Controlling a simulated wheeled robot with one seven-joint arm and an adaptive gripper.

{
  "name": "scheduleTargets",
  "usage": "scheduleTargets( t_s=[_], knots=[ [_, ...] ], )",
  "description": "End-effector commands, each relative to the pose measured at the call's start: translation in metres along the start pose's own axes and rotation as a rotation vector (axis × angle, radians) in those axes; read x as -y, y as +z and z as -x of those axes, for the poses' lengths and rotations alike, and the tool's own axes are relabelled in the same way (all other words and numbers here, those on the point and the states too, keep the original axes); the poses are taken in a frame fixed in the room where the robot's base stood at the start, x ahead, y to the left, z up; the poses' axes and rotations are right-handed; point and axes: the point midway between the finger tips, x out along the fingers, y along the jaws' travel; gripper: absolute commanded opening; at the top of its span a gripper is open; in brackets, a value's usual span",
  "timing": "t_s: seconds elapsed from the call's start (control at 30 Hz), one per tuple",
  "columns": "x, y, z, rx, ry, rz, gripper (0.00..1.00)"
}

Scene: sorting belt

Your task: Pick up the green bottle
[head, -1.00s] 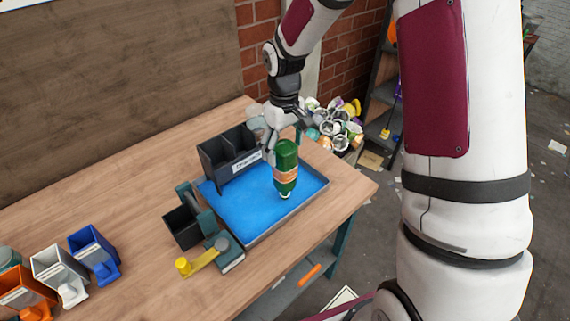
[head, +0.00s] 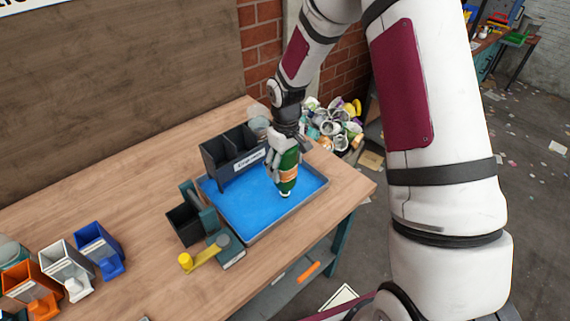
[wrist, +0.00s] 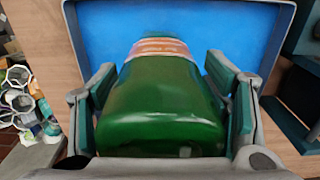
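The green bottle (head: 288,163) with an orange label stands upside down in the blue-floored tray (head: 235,208), its pale neck end at the bottom. My gripper (head: 284,150) is over the tray at the bottle and hides part of its upper side in the head view. In the wrist view the bottle's broad green base (wrist: 160,115) fills the space between the two finger pads. The fingers (wrist: 165,85) are spread, one on each side of the bottle. Narrow gaps seem to show beside it, so firm contact is not visible.
A dark divided bin (head: 213,158) stands at the tray's back left edge. A small black box (head: 184,222) and a yellow-handled device (head: 205,257) stand left of the tray. Blue, white and orange bins (head: 97,245) are farther left. Crumpled cans (head: 330,125) are heaped behind.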

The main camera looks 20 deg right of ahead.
Motion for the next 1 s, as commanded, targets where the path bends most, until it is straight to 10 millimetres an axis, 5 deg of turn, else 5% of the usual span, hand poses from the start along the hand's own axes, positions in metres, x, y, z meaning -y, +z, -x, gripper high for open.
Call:
scheduleTargets(
  t_s=[0.1,0.3,0.63,0.93,1.0],
  knots=[
    [0.000,0.000,0.000,0.000,0.000,0.000,0.37],
    [0.000,0.000,0.000,0.000,0.000,0.000,0.33],
    [-0.001,-0.001,0.005,-0.002,0.001,0.000,0.33],
    [-0.001,-0.002,0.036,-0.004,0.002,-0.002,0.33],
    [0.008,0.011,0.037,0.002,0.000,0.002,0.33]
  ],
)
